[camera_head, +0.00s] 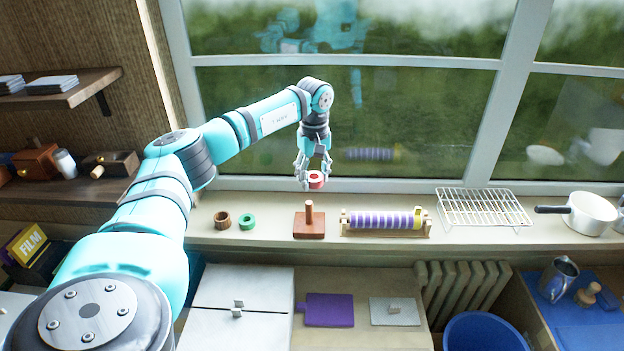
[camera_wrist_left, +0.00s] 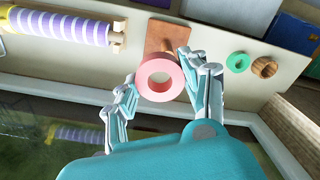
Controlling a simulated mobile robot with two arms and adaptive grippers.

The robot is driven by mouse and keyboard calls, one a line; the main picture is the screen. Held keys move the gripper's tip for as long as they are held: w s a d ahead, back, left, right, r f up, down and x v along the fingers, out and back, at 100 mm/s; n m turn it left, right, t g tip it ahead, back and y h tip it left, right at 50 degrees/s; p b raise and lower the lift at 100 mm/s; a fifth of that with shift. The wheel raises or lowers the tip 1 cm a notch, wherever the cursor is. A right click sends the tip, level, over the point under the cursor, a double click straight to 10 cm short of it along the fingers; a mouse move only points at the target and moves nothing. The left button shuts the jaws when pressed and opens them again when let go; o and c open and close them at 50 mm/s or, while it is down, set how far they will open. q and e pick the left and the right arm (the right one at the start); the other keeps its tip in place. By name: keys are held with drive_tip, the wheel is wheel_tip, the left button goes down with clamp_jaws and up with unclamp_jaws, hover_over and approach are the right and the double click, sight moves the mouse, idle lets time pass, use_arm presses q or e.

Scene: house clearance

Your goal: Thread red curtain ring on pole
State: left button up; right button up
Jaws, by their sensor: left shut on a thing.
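The red curtain ring (camera_head: 316,185) is held by my left gripper (camera_head: 313,178) above the window sill. In the left wrist view the red ring (camera_wrist_left: 146,87) sits between the two fingers of the left gripper (camera_wrist_left: 158,78), its hole facing the camera. The pole (camera_head: 309,212) is a short upright wooden peg on a red-brown square base (camera_head: 309,231) on the sill. The ring is above the peg top and slightly right of it in the head view, apart from it. In the left wrist view the base (camera_wrist_left: 155,37) shows behind the ring. My right gripper is not in view.
A brown wooden ring (camera_head: 222,220) and a green ring (camera_head: 246,221) lie left of the base. A purple-striped roll on a wooden stand (camera_head: 385,220) is close on its right. A wire rack (camera_head: 484,208) and white saucepan (camera_head: 590,214) are further right. The window is behind.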

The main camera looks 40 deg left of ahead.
sight(309, 202)
use_arm(q)
drive_tip(key=shift+s+a+r, duration=0.15)
drive_tip(key=shift+s+a, duration=0.05)
drive_tip(key=shift+a, duration=0.1)
drive_tip(key=shift+s+a, duration=0.5)
drive_tip(key=shift+a, duration=0.15)
drive_tip(key=shift+w+d, duration=0.1)
drive_tip(key=shift+d, duration=0.05)
drive_tip(key=shift+w+d+f, duration=0.15)
drive_tip(key=shift+d+f, duration=0.05)
drive_tip(key=shift+f, duration=0.05)
wheel_tip(309, 202, down, 2)
drive_tip(key=shift+d+b, duration=0.1)
drive_tip(key=shift+b, duration=0.6)
drive_tip(key=shift+f+b, duration=0.5)
drive_tip(key=shift+f, duration=0.4)
drive_tip(key=shift+f+b, duration=0.35)
drive_tip(key=shift+f, duration=0.45)
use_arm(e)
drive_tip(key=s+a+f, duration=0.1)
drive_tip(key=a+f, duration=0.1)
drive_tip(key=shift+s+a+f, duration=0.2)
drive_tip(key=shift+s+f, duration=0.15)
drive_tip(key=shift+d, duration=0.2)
